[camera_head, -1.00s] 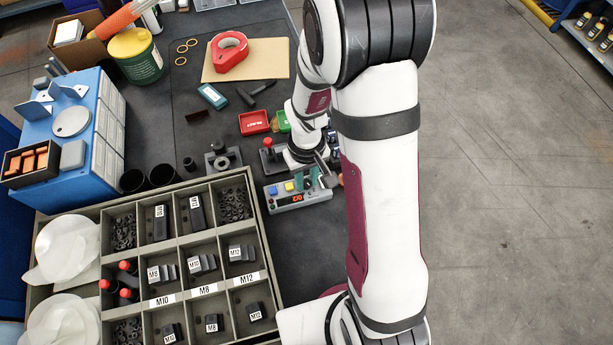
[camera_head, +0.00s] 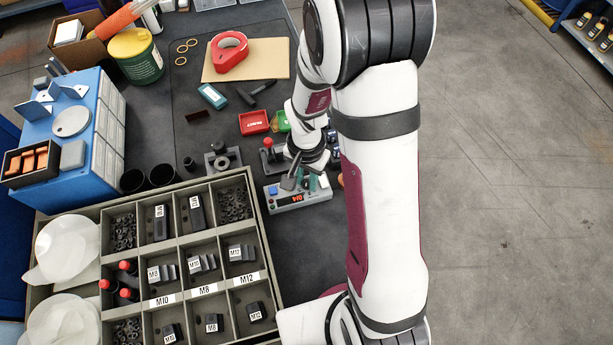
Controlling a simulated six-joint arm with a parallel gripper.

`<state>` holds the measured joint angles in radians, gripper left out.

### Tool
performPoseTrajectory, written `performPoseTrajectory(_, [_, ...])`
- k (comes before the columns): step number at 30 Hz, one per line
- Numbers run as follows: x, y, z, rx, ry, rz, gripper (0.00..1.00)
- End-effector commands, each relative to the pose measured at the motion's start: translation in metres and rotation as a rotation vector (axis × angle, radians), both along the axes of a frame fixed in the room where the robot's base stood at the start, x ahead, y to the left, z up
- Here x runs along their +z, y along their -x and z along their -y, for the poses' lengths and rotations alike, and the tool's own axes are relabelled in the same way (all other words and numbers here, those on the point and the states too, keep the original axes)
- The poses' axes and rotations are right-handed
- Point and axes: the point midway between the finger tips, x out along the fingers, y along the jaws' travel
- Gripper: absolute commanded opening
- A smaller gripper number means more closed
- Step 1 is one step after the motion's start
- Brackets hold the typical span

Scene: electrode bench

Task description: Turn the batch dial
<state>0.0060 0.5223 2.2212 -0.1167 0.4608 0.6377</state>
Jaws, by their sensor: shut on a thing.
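The grey control box (camera_head: 297,203) lies on the dark bench, to the right of the compartment tray. It carries a blue button (camera_head: 273,191) and a small display with red digits (camera_head: 297,199), too small to read surely. My gripper (camera_head: 304,183) points down onto the top of this box, below my wrist. Its fingers are shut on the batch dial, which they hide almost wholly. A teal-green part shows by the fingers, and I cannot tell whether it belongs to the dial. The box's yellow button is hidden behind the gripper.
The compartment tray (camera_head: 254,212) of labelled parts stands close on the left. A red-knobbed fixture (camera_head: 268,158), a red bin (camera_head: 254,122) and a green bin (camera_head: 282,121) lie just behind the box. The bench in front of the box is clear.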

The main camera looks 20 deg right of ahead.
Motion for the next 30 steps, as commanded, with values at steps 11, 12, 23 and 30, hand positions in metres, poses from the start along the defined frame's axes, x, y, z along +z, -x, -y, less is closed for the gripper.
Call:
performPoseTrajectory(11, [0.0006, -0.0001, -0.0001, -0.171, 0.0, 0.0, 0.0])
performPoseTrajectory(12, [0.0006, -0.0001, -0.0001, -0.18, 0.0, 0.0, 0.0])
performPoseTrajectory(23, [0.0006, -0.0001, -0.0001, -0.209, 0.0, 0.0, 0.0])
performPoseTrajectory(30, [0.0006, -0.0001, -0.0001, -0.208, 0.0, 0.0, 0.29])
